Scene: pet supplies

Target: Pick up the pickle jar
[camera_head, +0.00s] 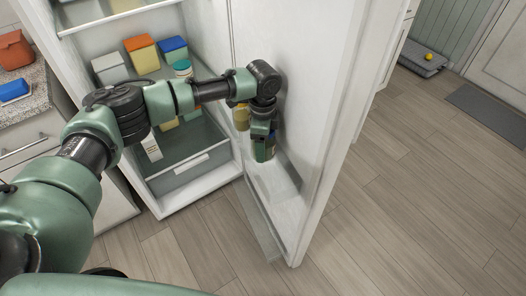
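My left arm reaches across the open fridge to the inner side of its door. My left gripper (264,138) points down there, in front of the door's inner face. A small dark green jar-like item (263,153) with a pale patch shows right at the fingertips; it may be the pickle jar, but it is too small to be sure. A yellow jar (241,117) stands just left of the gripper, partly hidden by the wrist. The fingers are too small and covered to show whether they are open or shut. My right gripper is not in view.
The fridge door (310,120) stands wide open on the right. Several boxes and a teal-lidded container (182,68) stand on the fridge shelf, above a clear drawer (190,160). A counter with a red bag (14,50) is at left.

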